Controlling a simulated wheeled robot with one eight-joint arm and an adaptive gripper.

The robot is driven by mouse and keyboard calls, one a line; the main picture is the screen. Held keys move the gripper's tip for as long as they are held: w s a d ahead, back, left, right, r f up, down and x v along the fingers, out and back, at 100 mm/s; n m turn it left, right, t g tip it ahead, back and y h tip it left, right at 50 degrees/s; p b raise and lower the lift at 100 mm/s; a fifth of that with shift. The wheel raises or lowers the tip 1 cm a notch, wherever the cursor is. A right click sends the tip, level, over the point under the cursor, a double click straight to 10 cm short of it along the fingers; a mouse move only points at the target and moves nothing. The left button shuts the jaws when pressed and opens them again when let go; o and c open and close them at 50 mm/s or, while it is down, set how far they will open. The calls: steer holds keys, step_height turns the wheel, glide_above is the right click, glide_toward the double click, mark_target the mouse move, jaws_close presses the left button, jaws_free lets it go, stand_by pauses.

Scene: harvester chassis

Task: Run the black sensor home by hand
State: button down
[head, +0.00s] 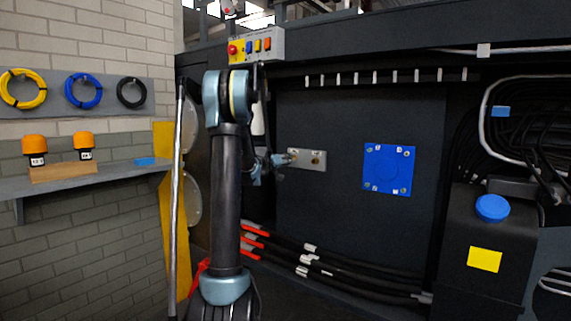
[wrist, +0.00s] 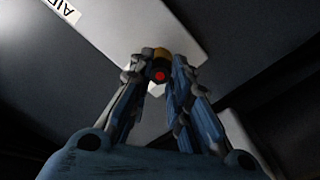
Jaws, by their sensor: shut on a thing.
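In the wrist view my gripper (wrist: 157,72) is shut on a small dark sensor (wrist: 159,76) with a red dot on its near end. A brass-coloured ring (wrist: 155,53) shows just beyond it, against a pale metal plate (wrist: 120,22). I cannot tell how deep the sensor sits in the plate. In the head view my gripper (head: 279,160) is at the left end of the same plate (head: 305,167), on the dark chassis panel. The sensor is too small and covered to make out there. A second brass-coloured fitting (head: 315,160) shows on the plate's right half.
A blue square cover (head: 388,168) is to the right of the plate. Black hoses with red sleeves (head: 320,265) run below. A control box with coloured switches (head: 256,45) is above my arm. A shelf with orange-topped items (head: 35,145) stands left. The panel below the plate is clear.

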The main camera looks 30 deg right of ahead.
steer(key=m, duration=1.9)
steer(key=shift+d+m, duration=0.15)
steer(key=shift+m, duration=0.15)
steer(key=c, duration=1.4)
jaws_free()
steer(key=shift+c, duration=1.3)
